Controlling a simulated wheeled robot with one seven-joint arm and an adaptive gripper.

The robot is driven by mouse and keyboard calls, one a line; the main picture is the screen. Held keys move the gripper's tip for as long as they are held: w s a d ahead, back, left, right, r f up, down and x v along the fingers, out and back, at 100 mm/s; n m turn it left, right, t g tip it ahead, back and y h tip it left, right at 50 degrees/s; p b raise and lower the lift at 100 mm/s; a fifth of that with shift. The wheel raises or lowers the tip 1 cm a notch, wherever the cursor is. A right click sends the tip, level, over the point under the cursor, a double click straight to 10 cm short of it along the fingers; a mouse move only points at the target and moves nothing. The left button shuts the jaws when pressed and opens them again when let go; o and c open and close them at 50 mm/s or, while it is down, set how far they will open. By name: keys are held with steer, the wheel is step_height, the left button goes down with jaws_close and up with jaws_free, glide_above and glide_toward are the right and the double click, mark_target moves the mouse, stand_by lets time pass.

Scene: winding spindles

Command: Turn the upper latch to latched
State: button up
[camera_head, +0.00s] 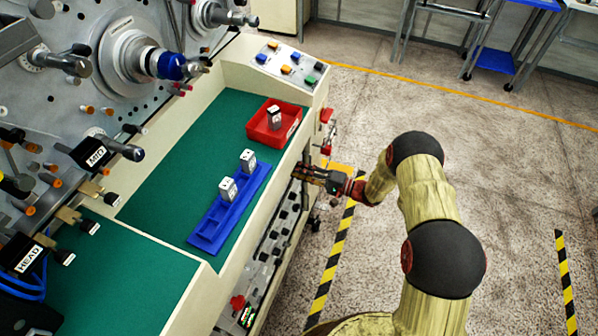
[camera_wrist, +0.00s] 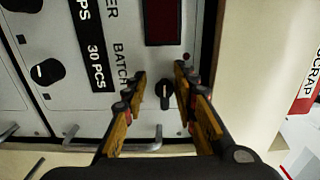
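In the wrist view, my gripper (camera_wrist: 161,80) is open, with its two fingers on either side of a small black turn knob (camera_wrist: 165,93). The knob is on a pale panel (camera_wrist: 110,103) beside a dark red display window. It appears between the fingers, and I see no finger closed on it. No latch wording is readable, so I cannot tell whether this knob is the upper latch. In the head view, my gripper (camera_head: 304,174) is at the bench's front face, below the red tray; the knob is hidden there.
Another black knob (camera_wrist: 47,72) and metal handles (camera_wrist: 110,143) are on the panel. A red tray (camera_head: 262,131) and a blue rack (camera_head: 207,238) holding small grey parts stand on the green bench top (camera_head: 165,205).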

steer(key=shift+w+r, duration=0.1)
steer(key=shift+r, duration=0.05)
steer(key=v, duration=1.2)
stand_by(0.4)
